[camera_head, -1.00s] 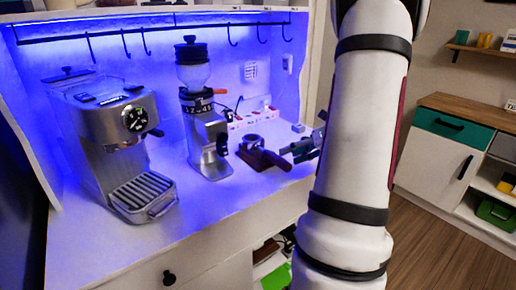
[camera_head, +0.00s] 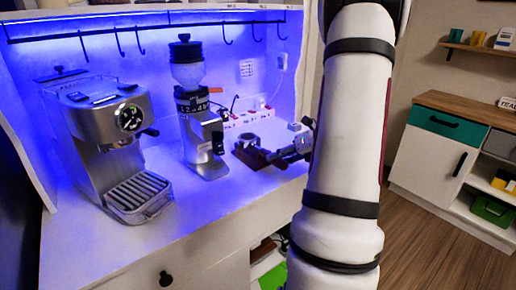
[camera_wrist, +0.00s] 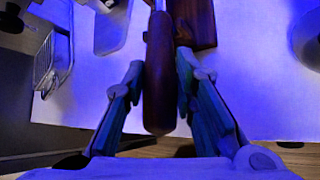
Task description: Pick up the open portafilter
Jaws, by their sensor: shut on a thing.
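The portafilter's dark brown handle (camera_wrist: 158,85) runs down the middle of the wrist view, between the two fingers. My gripper (camera_wrist: 160,68) is shut on this handle, one finger on each side. In the head view, a metal round part (camera_head: 250,140), apparently the portafilter's head, sits at a brown wooden block (camera_head: 250,157) right of the grinder. My gripper (camera_head: 291,153) is at its right, partly hidden by my arm. The portafilter's basket is out of the wrist view, and I cannot tell whether it is lifted.
A grinder (camera_head: 197,120) stands close left of the portafilter, and the espresso machine (camera_head: 105,135) is farther left. A white power strip (camera_head: 246,118) lies behind. Hooks hang from a rail above. The counter's front (camera_head: 215,205) is clear.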

